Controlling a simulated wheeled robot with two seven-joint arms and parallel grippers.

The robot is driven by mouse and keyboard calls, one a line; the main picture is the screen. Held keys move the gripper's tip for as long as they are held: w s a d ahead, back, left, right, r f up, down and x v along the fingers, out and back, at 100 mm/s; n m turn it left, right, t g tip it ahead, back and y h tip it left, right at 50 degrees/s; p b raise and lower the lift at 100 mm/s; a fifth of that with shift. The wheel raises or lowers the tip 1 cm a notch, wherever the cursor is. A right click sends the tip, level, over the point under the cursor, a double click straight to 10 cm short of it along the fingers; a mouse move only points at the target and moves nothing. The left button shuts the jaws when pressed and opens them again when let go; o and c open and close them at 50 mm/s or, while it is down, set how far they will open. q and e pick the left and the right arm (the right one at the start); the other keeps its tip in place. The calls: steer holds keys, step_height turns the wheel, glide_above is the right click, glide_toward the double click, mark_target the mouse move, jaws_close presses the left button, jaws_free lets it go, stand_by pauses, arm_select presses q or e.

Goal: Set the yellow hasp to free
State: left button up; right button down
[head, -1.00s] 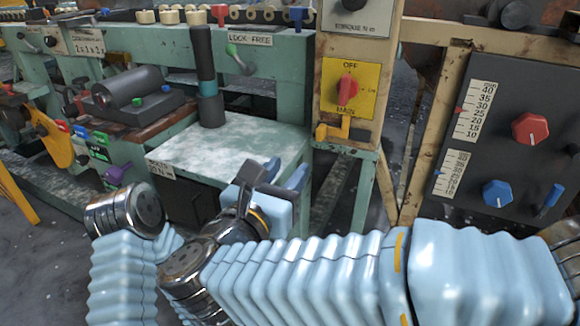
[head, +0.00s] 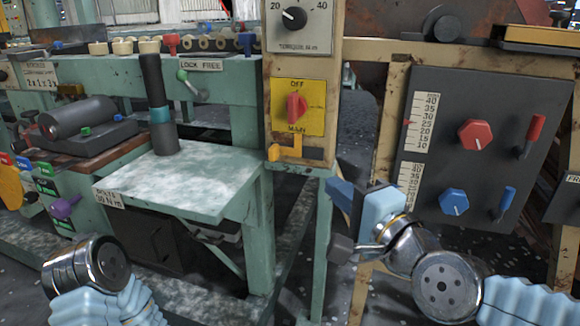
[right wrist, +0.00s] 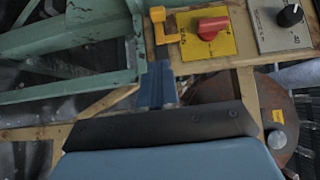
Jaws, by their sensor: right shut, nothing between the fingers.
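The yellow hasp (head: 286,153) is a small bent bar on the cream post, just below the yellow plate with the red main switch (head: 296,108). One end of the hasp turns upward. It also shows in the right wrist view (right wrist: 165,38), near the top. My right gripper (head: 342,195) is to the right of and below the hasp, apart from it. Its blue fingers (right wrist: 156,85) are shut and empty, pointing toward the post. My left arm shows at the lower left, but its gripper is out of view.
A green-framed bench (head: 180,185) stands left of the post, with a dark upright cylinder on it. A dark control panel (head: 470,150) with red and blue knobs is at the right, behind my right arm. A torque dial (head: 295,18) sits above the switch.

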glide_toward(278, 154)
steer(key=w+d, duration=0.2)
steer(key=w, duration=0.1)
steer(key=shift+w+a+r+p, duration=0.1)
steer(key=shift+w+a, duration=0.25)
steer(key=shift+a, duration=0.45)
steer(key=shift+w+a+f+p, duration=0.15)
steer(key=shift+w+a, duration=0.15)
steer(key=shift+a, duration=0.5)
steer(key=shift+w+a+r+p, duration=0.15)
steer(key=shift+w+a, duration=0.2)
steer(key=shift+a, duration=0.45)
